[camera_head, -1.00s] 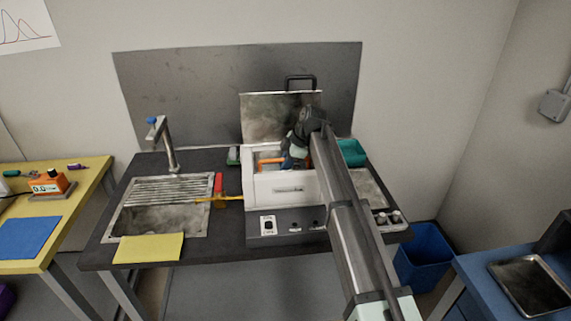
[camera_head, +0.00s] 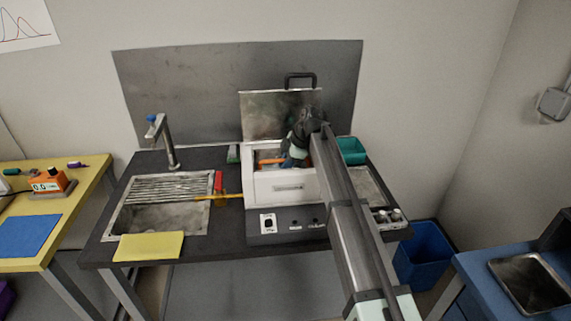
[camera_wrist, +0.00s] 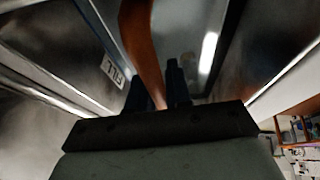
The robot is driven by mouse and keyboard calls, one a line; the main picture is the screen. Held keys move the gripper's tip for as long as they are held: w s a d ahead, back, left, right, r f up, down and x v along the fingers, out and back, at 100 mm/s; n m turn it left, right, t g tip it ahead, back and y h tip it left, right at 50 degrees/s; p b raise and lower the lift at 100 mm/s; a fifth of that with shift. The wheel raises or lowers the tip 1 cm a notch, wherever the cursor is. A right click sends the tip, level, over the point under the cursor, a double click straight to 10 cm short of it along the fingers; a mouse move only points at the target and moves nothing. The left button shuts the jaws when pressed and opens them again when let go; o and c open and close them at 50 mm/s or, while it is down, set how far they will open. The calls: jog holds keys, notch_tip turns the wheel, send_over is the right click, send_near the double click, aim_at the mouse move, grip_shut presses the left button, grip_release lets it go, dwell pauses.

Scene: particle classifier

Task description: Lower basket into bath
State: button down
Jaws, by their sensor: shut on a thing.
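The bath is a white box (camera_head: 285,190) on the dark bench, with its grey lid (camera_head: 280,116) raised at the back. My gripper (camera_head: 290,161) reaches down into the bath's opening. It is shut on the orange basket handle (camera_head: 269,161), which lies below the bath's rim. In the wrist view the handle (camera_wrist: 143,45) runs down between the two dark fingers (camera_wrist: 158,88). The bath's metal inner walls with a "FILL" label (camera_wrist: 112,71) stand around it. The basket's body is hidden, so I cannot tell whether it touches the floor.
A sink (camera_head: 158,207) with a tap (camera_head: 166,140) and a yellow cloth (camera_head: 148,246) are to the left. A red-and-yellow tool (camera_head: 218,190) lies between sink and bath. A teal container (camera_head: 351,150) stands close on the right. The raised lid limits room behind.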

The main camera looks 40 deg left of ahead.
jog(key=c, duration=1)
grip_release()
jog(key=shift+o, duration=0.2)
jog(key=v, duration=1.4)
jog(key=shift+f, duration=0.1)
